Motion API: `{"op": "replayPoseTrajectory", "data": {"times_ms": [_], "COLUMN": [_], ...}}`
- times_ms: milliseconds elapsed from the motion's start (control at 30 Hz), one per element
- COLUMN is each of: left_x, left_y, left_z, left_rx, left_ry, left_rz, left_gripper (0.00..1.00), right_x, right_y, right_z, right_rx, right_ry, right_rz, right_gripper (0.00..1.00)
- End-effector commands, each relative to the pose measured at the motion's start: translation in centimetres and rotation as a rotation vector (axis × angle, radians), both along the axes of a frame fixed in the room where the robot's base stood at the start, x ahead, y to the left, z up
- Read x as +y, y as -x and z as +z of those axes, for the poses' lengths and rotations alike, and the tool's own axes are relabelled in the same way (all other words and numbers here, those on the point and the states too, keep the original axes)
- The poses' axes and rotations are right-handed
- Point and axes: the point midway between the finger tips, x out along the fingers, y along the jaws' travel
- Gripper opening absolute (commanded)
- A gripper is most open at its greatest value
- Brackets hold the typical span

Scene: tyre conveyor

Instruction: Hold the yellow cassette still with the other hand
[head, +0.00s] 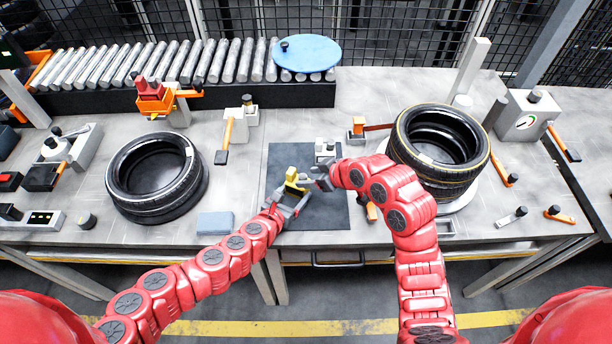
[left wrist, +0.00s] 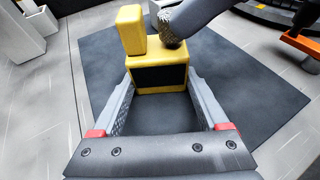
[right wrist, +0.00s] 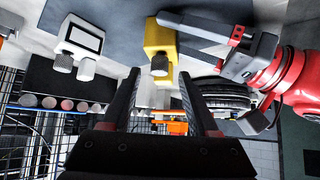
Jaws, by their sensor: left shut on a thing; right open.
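The yellow cassette (head: 293,180) is over the dark mat (head: 312,215) in the middle of the table. My left gripper (head: 288,199) is shut on it, its grey fingers along both sides of the yellow body (left wrist: 158,78) in the left wrist view. My right gripper (head: 320,178) is open on the cassette's right side. In the right wrist view, the cassette (right wrist: 158,38) and its knob (right wrist: 160,65) appear beyond the open black fingers (right wrist: 160,98), with nothing between the fingertips.
A white device (head: 325,150) stands at the mat's back edge. A tyre (head: 155,180) lies to the left; stacked tyres (head: 440,150) stand close to my right arm. A grey-blue block (head: 215,223) lies left of the mat. A roller conveyor (head: 180,65) runs along the back.

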Motion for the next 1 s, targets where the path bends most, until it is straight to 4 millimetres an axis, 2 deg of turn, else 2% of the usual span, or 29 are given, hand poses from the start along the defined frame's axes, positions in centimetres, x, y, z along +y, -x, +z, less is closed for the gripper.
{"op": "replayPoseTrajectory", "data": {"times_ms": [200,500,567,833,867,1000], "left_x": [0.0,0.0,0.0,0.0,0.0,0.0], "left_y": [0.0,0.0,0.0,0.0,0.0,0.0], "left_z": [0.0,0.0,0.0,0.0,0.0,0.0], "left_rx": [0.000,0.000,0.000,0.000,0.000,0.000], "left_ry": [0.000,0.000,0.000,0.000,0.000,0.000], "left_rz": [0.000,0.000,0.000,0.000,0.000,0.000], "left_gripper": [0.28,0.28,0.28,0.28,0.28,0.28], "right_x": [1.2,1.3,1.3,1.3,1.3,1.3], "right_y": [-1.0,-1.2,-1.2,-1.1,-1.1,-1.1], "right_z": [-1.5,-1.7,-1.7,-1.6,-1.6,-1.6], "right_rx": [-0.001,-0.002,-0.002,-0.002,-0.002,-0.002], "right_ry": [0.000,-0.001,-0.001,-0.001,-0.001,-0.001], "right_rz": [0.002,-0.001,-0.001,-0.001,-0.001,-0.001], "right_gripper": [0.60,0.60,0.51,0.03,0.00,0.00]}}
